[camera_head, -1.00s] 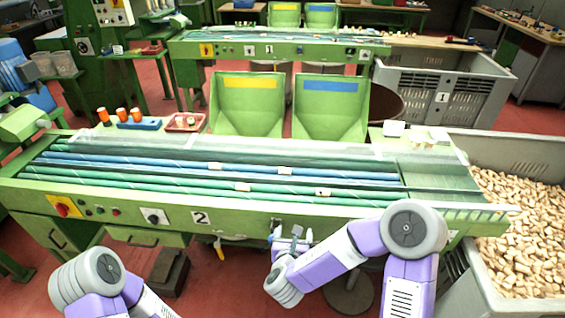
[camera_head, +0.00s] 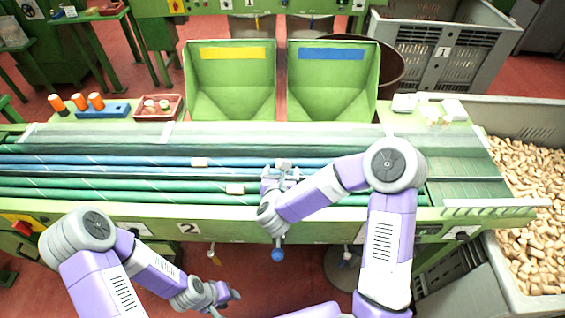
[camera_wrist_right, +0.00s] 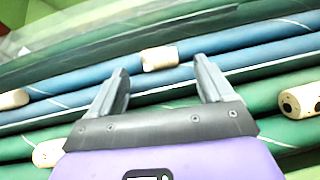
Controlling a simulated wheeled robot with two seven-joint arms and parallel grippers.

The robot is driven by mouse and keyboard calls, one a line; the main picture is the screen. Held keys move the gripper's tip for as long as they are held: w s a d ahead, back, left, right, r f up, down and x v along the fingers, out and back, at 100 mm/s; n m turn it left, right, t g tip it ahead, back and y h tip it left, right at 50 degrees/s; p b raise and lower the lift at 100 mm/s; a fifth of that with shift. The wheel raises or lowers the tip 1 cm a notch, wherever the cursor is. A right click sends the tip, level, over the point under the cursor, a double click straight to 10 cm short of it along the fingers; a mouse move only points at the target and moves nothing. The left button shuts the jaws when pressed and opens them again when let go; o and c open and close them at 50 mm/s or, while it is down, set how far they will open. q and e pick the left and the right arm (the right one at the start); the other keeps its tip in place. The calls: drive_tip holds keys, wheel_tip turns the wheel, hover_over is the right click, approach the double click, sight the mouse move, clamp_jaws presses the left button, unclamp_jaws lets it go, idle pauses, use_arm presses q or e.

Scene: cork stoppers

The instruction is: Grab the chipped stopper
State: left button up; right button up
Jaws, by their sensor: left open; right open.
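A cork stopper with dark holes in its end (camera_wrist_right: 302,101), which looks like the chipped one, lies on a green roller at the right of the right wrist view. In the head view my right arm appears to hide it. My right gripper (camera_wrist_right: 162,82) is open and empty above the rollers, to the left of that stopper. A plain stopper (camera_wrist_right: 160,58) lies on a blue roller just beyond its fingertips. Two more stoppers lie left of it, one (camera_head: 200,162) on a blue roller and one (camera_head: 235,188) on a green roller. My left gripper (camera_head: 232,296) is open and empty, low in front of the table.
The green sorting table (camera_head: 150,228) carries long green and blue rollers. Two green chutes (camera_head: 232,85) stand behind it. A red tray (camera_head: 157,107) and a blue holder (camera_head: 102,111) sit at the back left. A grey crate (camera_head: 508,278) full of corks stands at the right.

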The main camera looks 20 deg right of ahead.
drive_tip(key=x, duration=0.4)
drive_tip(key=c, duration=1.1)
